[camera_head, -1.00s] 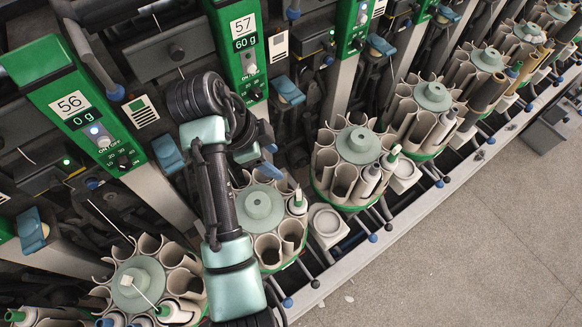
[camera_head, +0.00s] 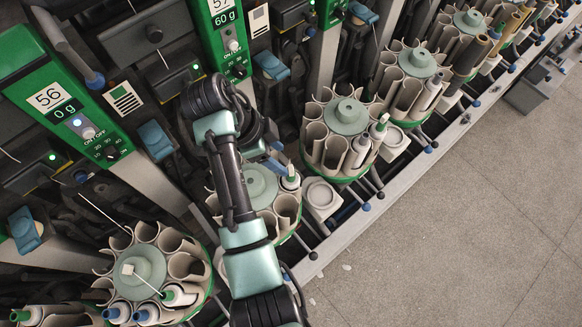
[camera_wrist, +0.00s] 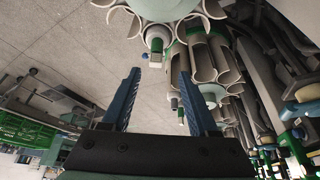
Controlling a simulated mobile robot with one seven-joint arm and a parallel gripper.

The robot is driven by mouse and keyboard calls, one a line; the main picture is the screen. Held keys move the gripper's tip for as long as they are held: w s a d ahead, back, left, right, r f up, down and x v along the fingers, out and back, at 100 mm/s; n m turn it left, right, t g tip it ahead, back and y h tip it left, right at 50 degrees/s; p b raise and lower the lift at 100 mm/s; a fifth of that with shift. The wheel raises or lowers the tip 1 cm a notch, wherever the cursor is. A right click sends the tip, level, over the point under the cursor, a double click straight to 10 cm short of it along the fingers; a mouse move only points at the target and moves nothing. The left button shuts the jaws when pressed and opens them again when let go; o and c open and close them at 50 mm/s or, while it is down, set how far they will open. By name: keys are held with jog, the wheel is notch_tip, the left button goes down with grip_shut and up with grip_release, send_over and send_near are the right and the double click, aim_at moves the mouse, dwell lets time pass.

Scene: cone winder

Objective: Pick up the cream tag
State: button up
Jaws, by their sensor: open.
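A small cream tag (camera_head: 127,269) lies on the grey-green hub of the lower-left carousel (camera_head: 153,264) in the head view. A thin pale line runs from near it to a tube at the carousel's lower right. My gripper (camera_wrist: 159,72) shows in the wrist view with its two blue fingers wide apart and nothing between them. I cannot pick out the tag in the wrist view.
More tube-filled carousels (camera_head: 345,115) run in a row to the upper right. Green control panels (camera_head: 76,121) and dark machine parts stand behind them. A metal rail (camera_head: 393,187) edges the row, with clear grey floor (camera_head: 440,240) beyond.

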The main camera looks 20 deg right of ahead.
aim_at(291, 169)
jog(key=x, duration=0.2)
jog(key=p+x, duration=0.1)
jog(key=shift+s+d+f, duration=0.25)
jog(key=shift+s+f, duration=0.05)
jog(key=shift+s, duration=0.1)
jog(key=shift+d+f, duration=0.2)
jog(key=shift+f, duration=0.35)
jog(key=c, duration=0.9)
